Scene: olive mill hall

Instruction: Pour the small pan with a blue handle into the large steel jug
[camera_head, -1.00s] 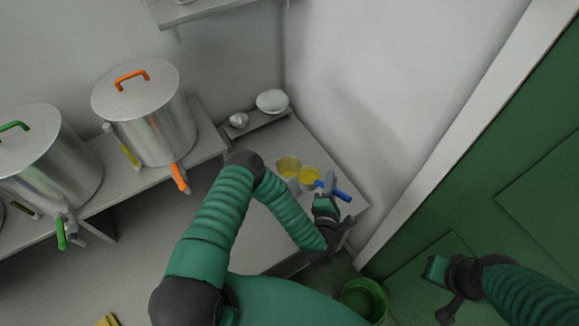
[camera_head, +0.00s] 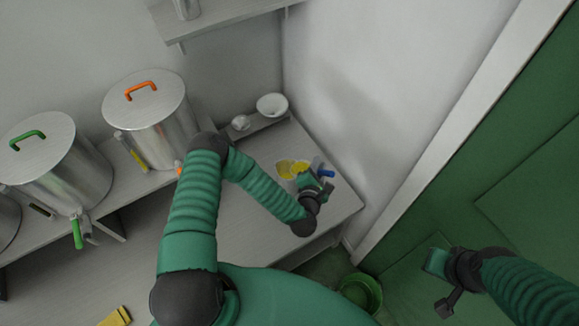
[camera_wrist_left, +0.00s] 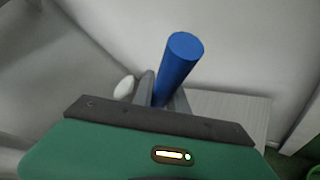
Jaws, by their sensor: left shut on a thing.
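The small pan (camera_head: 301,167) with yellow contents is in the middle of the head view, right beside or partly over the large steel jug (camera_head: 284,169), which also shows yellow inside. I cannot tell whether the pan's rim touches the jug or how far it is tilted. My left gripper (camera_head: 318,180) is shut on the pan's blue handle (camera_head: 328,173). In the left wrist view the blue handle (camera_wrist_left: 178,68) stands up between the fingers; the pan's body is hidden there. My right gripper (camera_head: 436,262) is at the lower right, away from both vessels; its jaws are unclear.
A white bowl (camera_head: 272,105) and a small round thing (camera_head: 240,122) stand on a low ledge behind the jug. Steel tanks (camera_head: 150,120) line the bench at left. A green bucket (camera_head: 362,292) is on the floor. The wall is close at right; the bench front is bare.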

